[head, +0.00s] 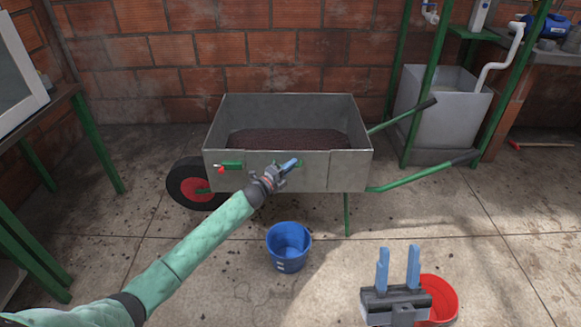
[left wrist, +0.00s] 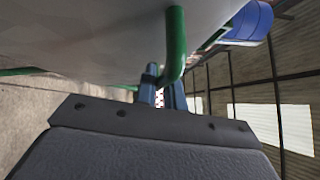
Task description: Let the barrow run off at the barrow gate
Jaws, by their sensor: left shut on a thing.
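The grey metal barrow (head: 345,172) stands against the brick wall, filled with a dark reddish-brown mass (head: 285,142). Its near side carries a green latch with a red knob (head: 232,164) and, to the right, a green handle. My left gripper (head: 291,163) is at that handle, in front of the near panel. In the left wrist view its blue fingers (left wrist: 164,92) are closed around the green handle bar (left wrist: 175,45). The panel looks upright and flush; the gripper hides part of it.
A blue bucket (head: 289,246) stands on the floor in front of the barrow. A red bucket (head: 440,298) is partly behind my right gripper. A grey tank (head: 440,115) and green frame stand at right; a green-legged table (head: 95,145) is at left.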

